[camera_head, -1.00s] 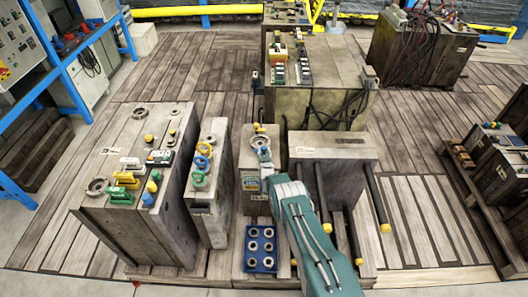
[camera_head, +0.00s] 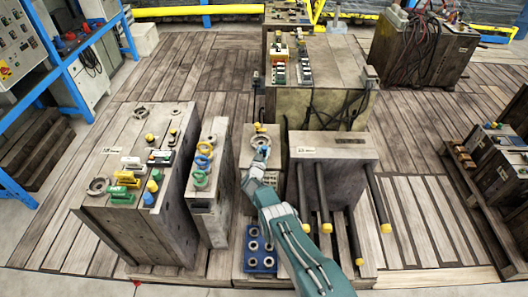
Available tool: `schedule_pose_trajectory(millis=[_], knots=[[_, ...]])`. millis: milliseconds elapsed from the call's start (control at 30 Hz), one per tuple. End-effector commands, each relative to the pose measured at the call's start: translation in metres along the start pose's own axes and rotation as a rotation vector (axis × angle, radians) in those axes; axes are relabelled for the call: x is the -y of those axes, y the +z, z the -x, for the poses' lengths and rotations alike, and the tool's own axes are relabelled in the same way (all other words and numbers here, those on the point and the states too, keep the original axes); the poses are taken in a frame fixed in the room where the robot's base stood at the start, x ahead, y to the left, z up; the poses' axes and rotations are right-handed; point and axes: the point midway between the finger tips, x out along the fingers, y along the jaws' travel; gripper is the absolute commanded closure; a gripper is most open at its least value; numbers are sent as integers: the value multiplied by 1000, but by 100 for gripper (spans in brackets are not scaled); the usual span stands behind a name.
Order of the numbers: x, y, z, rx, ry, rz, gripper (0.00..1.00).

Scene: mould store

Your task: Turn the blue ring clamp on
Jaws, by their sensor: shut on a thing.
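My gripper (camera_head: 262,155) is at the top of the narrow block (camera_head: 247,148) in the middle, at the end of my teal arm. It is shut on a small bluish ring-shaped fitting (camera_head: 260,142), which it partly hides. Its exact turn angle is too small to tell. A yellow knob (camera_head: 259,128) sits just beyond it. Another blue ring (camera_head: 202,162) stands on the slab to the left, between a yellow ring (camera_head: 204,149) and a green ring (camera_head: 200,180), apart from my gripper.
A large block (camera_head: 150,225) with clamps and knobs stands at left. A block with dark, yellow-tipped rods (camera_head: 335,145) stands close right of my arm. A blue tray (camera_head: 250,262) with several round sockets lies in front, partly behind my arm.

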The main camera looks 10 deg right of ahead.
Motion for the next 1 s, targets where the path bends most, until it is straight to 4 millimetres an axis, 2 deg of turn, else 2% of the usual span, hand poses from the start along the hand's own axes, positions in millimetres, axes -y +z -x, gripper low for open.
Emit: schedule_pose_trajectory(millis=[533,567,600,633,1000], knots=[[3,-2,1,4,25,-2,100],[3,-2,2,4,25,-2,49],[3,-2,2,4,25,-2,31],[3,-2,2,4,25,-2,28],[1,-1,1,5,27,-3,28]])
